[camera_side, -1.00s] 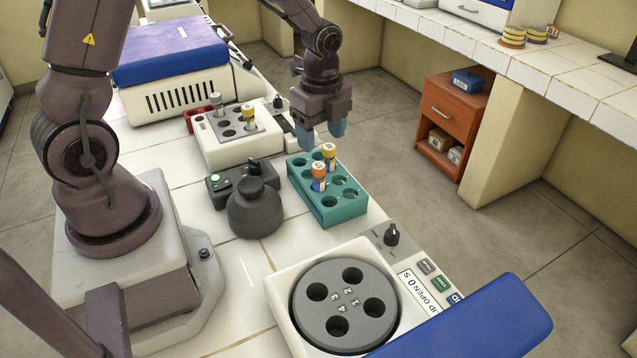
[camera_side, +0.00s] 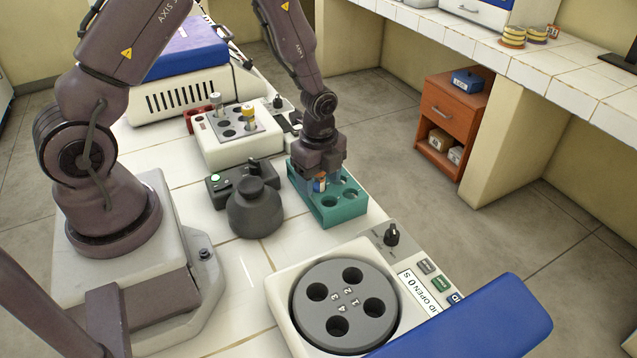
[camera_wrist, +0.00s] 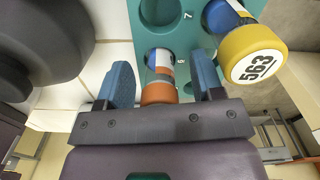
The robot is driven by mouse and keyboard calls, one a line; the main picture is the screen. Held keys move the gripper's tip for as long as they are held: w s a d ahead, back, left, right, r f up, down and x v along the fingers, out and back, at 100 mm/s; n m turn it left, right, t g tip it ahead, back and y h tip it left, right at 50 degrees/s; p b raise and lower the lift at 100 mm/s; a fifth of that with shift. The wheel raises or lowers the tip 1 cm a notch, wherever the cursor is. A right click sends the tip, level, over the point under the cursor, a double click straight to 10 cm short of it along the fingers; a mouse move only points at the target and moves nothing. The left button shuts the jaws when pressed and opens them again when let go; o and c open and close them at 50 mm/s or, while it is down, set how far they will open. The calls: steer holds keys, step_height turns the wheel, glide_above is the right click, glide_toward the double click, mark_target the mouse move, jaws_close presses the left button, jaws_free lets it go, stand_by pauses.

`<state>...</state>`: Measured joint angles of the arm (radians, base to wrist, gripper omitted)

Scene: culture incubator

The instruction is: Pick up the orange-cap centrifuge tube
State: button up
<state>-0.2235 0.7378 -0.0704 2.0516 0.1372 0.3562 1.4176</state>
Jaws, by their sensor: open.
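The orange-cap centrifuge tube (camera_wrist: 158,91) stands in a hole of the teal rack (camera_side: 342,213). In the wrist view it sits between the two blue fingers of my gripper (camera_wrist: 163,82), with a gap on each side. In the side view my gripper (camera_side: 321,178) is lowered over the rack. It is open, and part of the tube (camera_side: 320,185) shows there, its cap hidden by the gripper. A yellow-cap tube marked 563 (camera_wrist: 254,55) stands beside it in the rack, close to the right finger, and is hidden in the side view.
A dark round-bodied device (camera_side: 255,208) stands left of the rack. A white block (camera_side: 205,148) behind holds a yellow-cap tube (camera_side: 249,118) and another tube (camera_side: 216,104). An open centrifuge with a grey rotor (camera_side: 345,325) is in front, its blue lid (camera_side: 470,325) raised.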

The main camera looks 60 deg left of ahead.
steer(key=shift+c, duration=0.4)
steer(key=c, duration=0.9)
steer(key=shift+r, duration=0.1)
